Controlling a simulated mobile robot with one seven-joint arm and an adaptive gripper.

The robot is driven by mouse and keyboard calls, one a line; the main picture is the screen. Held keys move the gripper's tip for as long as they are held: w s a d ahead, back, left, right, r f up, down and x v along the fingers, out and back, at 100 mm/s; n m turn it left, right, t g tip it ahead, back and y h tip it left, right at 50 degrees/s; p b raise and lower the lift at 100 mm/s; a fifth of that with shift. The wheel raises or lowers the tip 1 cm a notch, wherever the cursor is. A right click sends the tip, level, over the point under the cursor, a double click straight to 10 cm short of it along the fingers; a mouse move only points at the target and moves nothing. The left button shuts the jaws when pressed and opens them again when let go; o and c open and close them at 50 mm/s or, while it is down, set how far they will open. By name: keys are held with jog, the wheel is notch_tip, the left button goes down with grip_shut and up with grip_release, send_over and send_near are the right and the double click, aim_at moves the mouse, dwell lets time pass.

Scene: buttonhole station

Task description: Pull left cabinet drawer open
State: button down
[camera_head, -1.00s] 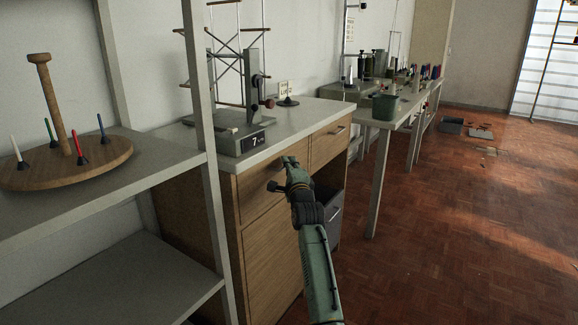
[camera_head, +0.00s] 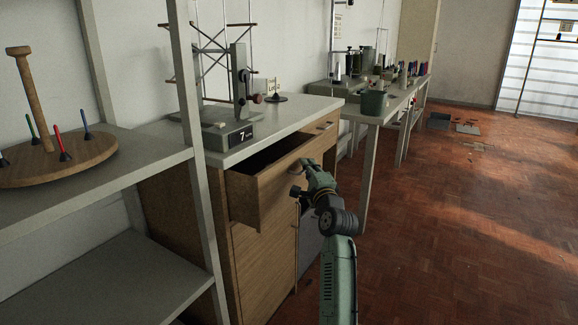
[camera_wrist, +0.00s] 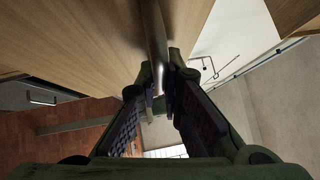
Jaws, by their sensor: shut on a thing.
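The wooden cabinet (camera_head: 262,270) stands under a pale worktop at the middle left. Its left drawer (camera_head: 275,192) is pulled well out in the head view, with the dark inside showing behind the front panel. My gripper (camera_head: 298,182) is at the drawer front. In the wrist view my gripper (camera_wrist: 163,98) has its fingers on either side of the metal bar handle (camera_wrist: 154,35), shut on it. The wooden drawer front (camera_wrist: 90,40) fills the upper left there. In the head view the handle is largely hidden by the gripper.
A right drawer (camera_head: 322,124) is shut beside it. A grey shelf rack (camera_head: 190,130) stands close at the left, holding a round wooden spool stand (camera_head: 60,165). A scale (camera_head: 215,135) sits on the worktop.

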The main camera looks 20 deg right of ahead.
jog(key=s+d, duration=1.1)
jog(key=s, duration=0.3)
jog(key=shift+s+b, duration=0.15)
jog(key=shift+b, duration=0.2)
jog(key=shift+f, duration=0.1)
jog(key=c, duration=1.7)
grip_release()
jog(key=shift+s+d, duration=0.1)
jog(key=s, duration=0.4)
jog(key=s+a+f, duration=0.1)
jog(key=s, duration=0.6)
jog(key=shift+s+a+f, duration=0.25)
jog(key=shift+s+a, duration=0.05)
